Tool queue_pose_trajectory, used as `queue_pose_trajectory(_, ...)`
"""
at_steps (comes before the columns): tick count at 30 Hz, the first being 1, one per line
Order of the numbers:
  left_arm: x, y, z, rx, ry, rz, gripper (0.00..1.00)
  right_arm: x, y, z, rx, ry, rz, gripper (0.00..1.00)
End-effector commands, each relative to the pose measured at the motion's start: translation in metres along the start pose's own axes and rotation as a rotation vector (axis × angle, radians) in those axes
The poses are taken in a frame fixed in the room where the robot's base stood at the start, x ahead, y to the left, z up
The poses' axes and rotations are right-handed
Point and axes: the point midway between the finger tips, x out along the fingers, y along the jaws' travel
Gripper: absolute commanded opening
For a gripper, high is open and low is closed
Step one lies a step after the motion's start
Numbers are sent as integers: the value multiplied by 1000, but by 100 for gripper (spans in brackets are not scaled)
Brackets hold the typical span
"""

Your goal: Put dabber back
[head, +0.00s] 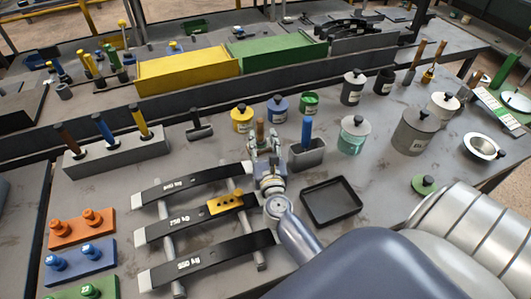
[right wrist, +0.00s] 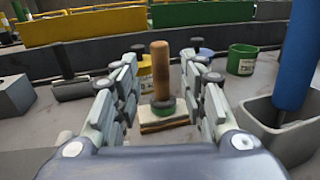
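A wooden-handled tool, apparently the dabber (right wrist: 160,72), stands upright with a dark green collar on a small cream and brown pad (right wrist: 163,125). In the head view its handle (head: 260,127) shows just beyond my right gripper (head: 265,150). In the right wrist view my right gripper (right wrist: 160,95) is open. Its fingers stand left and right of the handle, with gaps on both sides. A blue-handled tool (head: 306,134) stands in a grey cup (head: 307,157) just to the right; the cup also shows in the wrist view (right wrist: 262,122). My left gripper is not in view.
A grey block (head: 118,160) at left holds brown, blue and yellow handles. Yellow (head: 242,120), blue (head: 277,110) and green (head: 309,103) pots stand behind my gripper. Labelled black bars (head: 190,183) lie left of it. An empty black tray (head: 331,201) lies in front of the cup.

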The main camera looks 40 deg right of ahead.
Motion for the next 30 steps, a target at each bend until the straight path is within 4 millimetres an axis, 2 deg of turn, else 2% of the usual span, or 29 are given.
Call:
queue_pose_trajectory(3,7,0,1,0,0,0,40,-24,0,-2,2,2,-1,39)
queue_pose_trajectory(9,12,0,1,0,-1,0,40,-45,0,-1,0,1,0,39)
queue_pose_trajectory(27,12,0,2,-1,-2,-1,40,-49,0,0,0,0,0,39)
queue_pose_trajectory(30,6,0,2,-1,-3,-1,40,-49,0,6,0,-1,0,39)
